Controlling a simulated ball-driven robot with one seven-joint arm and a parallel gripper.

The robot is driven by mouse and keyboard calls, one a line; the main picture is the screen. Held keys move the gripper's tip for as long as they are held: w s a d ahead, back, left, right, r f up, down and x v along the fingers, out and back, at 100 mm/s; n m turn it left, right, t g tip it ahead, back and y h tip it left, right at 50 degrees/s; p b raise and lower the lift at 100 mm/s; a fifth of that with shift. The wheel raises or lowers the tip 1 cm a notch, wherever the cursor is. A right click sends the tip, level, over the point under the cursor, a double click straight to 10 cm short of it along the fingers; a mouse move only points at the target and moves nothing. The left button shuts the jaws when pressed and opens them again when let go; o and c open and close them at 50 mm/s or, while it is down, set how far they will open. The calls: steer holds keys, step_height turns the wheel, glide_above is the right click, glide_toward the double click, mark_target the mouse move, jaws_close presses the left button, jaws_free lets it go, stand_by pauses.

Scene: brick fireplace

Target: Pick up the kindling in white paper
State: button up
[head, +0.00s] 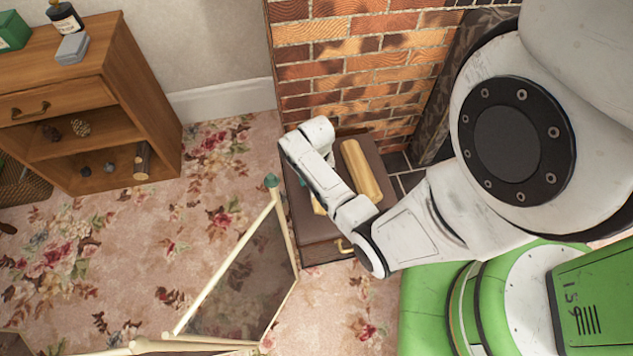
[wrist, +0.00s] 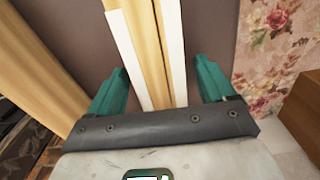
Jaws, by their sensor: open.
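The kindling in white paper (wrist: 150,45) shows in the wrist view as pale wooden sticks with white strips along both sides. It lies lengthwise between the two teal fingers of my gripper (wrist: 160,66). The fingers are open, with a gap on each side of the bundle. In the head view, my arm hides most of the gripper, and only a pale bit of what looks like the kindling (head: 318,204) shows beside it. It lies on the brown top of a low cabinet (head: 318,228).
A plain wooden piece (head: 362,172) lies beside it on the cabinet top; it also shows in the wrist view (wrist: 40,65). A brick wall (head: 350,55) stands behind. A folding screen (head: 240,275) stands in front left. A wooden shelf unit (head: 90,110) is farther left, across open carpet.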

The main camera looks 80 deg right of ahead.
steer(key=shift+c, duration=0.5)
steer(key=c, duration=1.1)
steer(key=shift+r, duration=0.1)
